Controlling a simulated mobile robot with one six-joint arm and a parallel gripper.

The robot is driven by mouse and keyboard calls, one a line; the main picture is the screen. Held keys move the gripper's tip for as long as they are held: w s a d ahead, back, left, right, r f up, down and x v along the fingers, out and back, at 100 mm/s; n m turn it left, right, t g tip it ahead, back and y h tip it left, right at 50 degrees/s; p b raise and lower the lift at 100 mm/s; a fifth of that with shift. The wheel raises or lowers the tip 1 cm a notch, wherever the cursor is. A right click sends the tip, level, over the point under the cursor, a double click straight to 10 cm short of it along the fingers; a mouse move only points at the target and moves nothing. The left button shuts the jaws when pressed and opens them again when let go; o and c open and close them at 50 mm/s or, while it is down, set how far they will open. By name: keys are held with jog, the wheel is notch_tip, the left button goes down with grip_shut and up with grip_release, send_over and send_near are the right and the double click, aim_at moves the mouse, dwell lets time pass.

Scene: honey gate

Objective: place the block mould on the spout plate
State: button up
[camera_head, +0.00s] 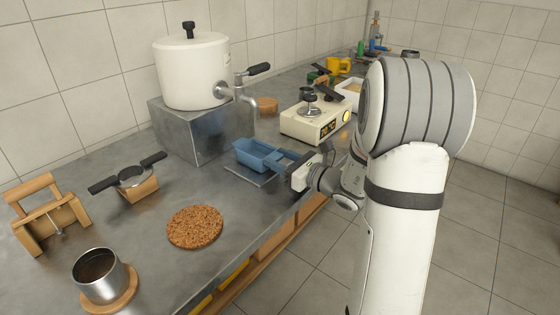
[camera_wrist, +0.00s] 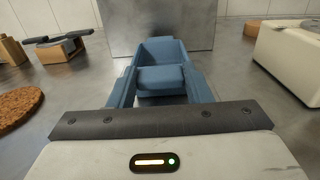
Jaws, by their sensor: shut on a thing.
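The block mould (camera_head: 258,153) is a blue open-topped box in front of the steel stand, and it also shows in the wrist view (camera_wrist: 163,50). My gripper (camera_head: 291,161) is shut on the near end of the mould, with a finger on either side in the wrist view (camera_wrist: 160,88). The spout plate (camera_head: 241,173) is a thin grey plate on the counter, partly hidden under the mould. The mould is upright over it; I cannot tell whether they touch. The tap spout (camera_head: 254,104) of the white pot (camera_head: 193,72) is above and behind the mould.
The steel stand (camera_head: 183,134) is close behind the mould. A cream hotplate (camera_head: 316,123) stands to the right. A strainer with black handles (camera_head: 130,176), a cork mat (camera_head: 195,227), a steel cup (camera_head: 99,276) and a wooden frame (camera_head: 48,213) are to the left.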

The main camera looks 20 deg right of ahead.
jog(key=o, duration=1.3)
jog(key=shift+r, duration=0.2)
jog(key=p+v, duration=0.1)
jog(key=v, duration=1.1)
jog(key=shift+f, duration=0.1)
